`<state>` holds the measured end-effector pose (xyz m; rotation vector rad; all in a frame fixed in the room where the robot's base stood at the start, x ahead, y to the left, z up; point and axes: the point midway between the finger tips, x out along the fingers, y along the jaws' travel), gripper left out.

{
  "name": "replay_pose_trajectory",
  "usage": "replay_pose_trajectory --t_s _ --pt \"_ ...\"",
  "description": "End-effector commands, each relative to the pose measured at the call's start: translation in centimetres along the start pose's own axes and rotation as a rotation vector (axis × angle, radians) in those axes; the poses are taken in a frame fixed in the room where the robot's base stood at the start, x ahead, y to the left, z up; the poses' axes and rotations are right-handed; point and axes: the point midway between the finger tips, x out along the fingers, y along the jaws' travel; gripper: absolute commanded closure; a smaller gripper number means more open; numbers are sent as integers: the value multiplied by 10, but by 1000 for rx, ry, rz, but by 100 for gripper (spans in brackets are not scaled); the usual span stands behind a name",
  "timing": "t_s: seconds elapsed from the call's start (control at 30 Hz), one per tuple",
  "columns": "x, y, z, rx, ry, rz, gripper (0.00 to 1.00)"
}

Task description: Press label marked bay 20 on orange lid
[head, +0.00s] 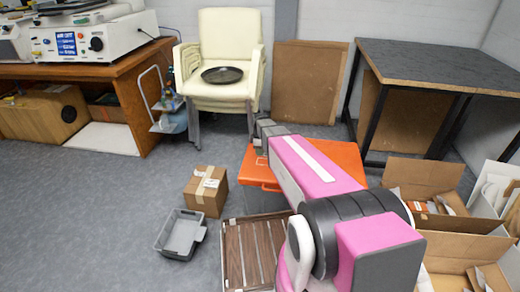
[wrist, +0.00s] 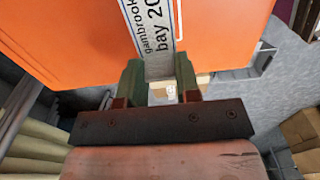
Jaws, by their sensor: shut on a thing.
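The orange lid (head: 263,171) is partly hidden behind my arm in the head view; it fills the upper part of the wrist view (wrist: 75,35). My gripper (wrist: 160,85) is shut on a label (wrist: 153,30) printed "gambrook" and "bay 20". The label is a pale strip with dark letters, its far end running out of the top of the wrist view over the orange surface. I cannot tell whether it touches the lid. In the head view my gripper (head: 268,130) is small at the lid's far left edge, and the label cannot be made out.
A cardboard box (head: 206,191), a grey bin (head: 180,234) and a slatted wooden crate (head: 252,250) stand on the floor left of my arm. Open cartons (head: 430,178) crowd the right. Stacked cream chairs (head: 225,55) with a black tray (head: 221,75) stand behind.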

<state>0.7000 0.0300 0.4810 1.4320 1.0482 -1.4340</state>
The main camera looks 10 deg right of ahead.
Motion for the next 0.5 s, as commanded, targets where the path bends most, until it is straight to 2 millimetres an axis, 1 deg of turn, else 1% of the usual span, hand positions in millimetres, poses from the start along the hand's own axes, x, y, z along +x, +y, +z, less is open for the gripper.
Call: replay_pose_trajectory --t_s 0.3,0.5 --pt "28 0 0 0 0 -1 91" --pt "41 1 0 0 0 0 91"
